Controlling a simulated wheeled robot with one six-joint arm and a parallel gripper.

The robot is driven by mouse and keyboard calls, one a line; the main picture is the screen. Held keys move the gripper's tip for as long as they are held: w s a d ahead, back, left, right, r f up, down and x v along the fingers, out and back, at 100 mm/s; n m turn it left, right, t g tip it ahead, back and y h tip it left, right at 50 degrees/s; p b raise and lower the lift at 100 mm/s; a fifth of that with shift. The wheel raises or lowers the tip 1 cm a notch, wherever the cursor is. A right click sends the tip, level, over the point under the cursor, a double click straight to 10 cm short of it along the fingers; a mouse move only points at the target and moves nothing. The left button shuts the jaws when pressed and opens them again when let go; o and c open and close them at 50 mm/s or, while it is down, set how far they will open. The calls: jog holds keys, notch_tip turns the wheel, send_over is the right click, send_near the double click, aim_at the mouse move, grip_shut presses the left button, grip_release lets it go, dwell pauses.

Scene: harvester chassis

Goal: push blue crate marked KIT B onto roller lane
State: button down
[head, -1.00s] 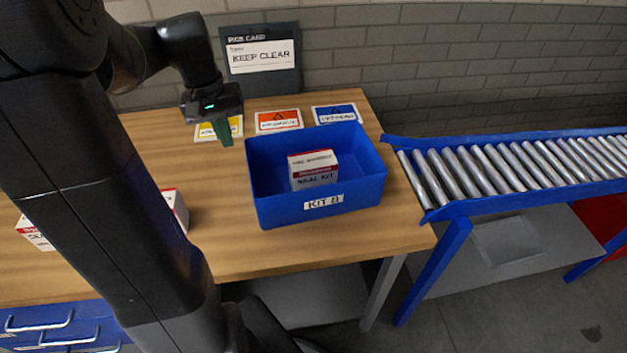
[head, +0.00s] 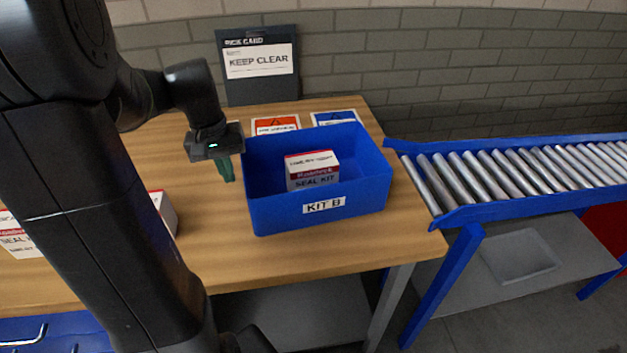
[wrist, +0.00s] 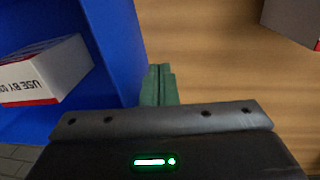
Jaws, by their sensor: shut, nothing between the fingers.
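The blue crate (head: 285,213) marked KIT B sits on the wooden bench near its right end, with a white and red seal kit box (head: 312,170) inside. The roller lane (head: 510,172) starts just right of the bench edge, a short way from the crate. My gripper (head: 226,170) is shut and empty, fingers pointing down, just left of the crate's left wall. In the wrist view the green fingers (wrist: 158,85) are close beside the blue crate wall (wrist: 112,45); I cannot tell whether they touch.
More seal kit boxes (head: 20,238) lie on the bench (head: 225,262) at left, partly behind my arm. A KEEP CLEAR card (head: 258,62) stands at the back, with orange (head: 275,125) and blue (head: 336,118) labels before it. The bench between crate and lane is clear.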

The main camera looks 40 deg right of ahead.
aim_at(303, 161)
jog(key=s+d, duration=0.3)
jog(key=d, duration=0.1)
jog(key=s+d+p, duration=0.1)
jog(key=s+d, duration=0.1)
jog(key=d, duration=0.3)
jog(key=s+d+p, duration=0.1)
jog(key=s+d, duration=0.2)
jog(key=d, duration=0.2)
jog(key=shift+s+f, duration=0.3)
jog(key=shift+s, duration=0.05)
jog(key=shift+s+d+f+p, duration=0.1)
jog(key=shift+s+d+p, duration=0.45)
jog(key=shift+s+d, duration=1)
jog(key=shift+s+d+f+p, duration=0.15)
jog(key=shift+s+d+p, duration=0.5)
jog(key=shift+d, duration=1.65)
jog(key=shift+s+d+f+p, duration=0.1)
jog(key=shift+s+d+p, duration=0.3)
jog(key=shift+s+d, duration=1.25)
jog(key=shift+w+d, duration=0.3)
jog(key=shift+w, duration=0.05)
jog(key=shift+w+a, duration=0.1)
jog(key=shift+a, duration=0.05)
jog(key=shift+w+a, duration=0.55)
jog(key=shift+a, duration=0.4)
jog(key=shift+w+a, duration=0.55)
jog(key=shift+a, duration=0.35)
jog(key=shift+r, duration=0.1)
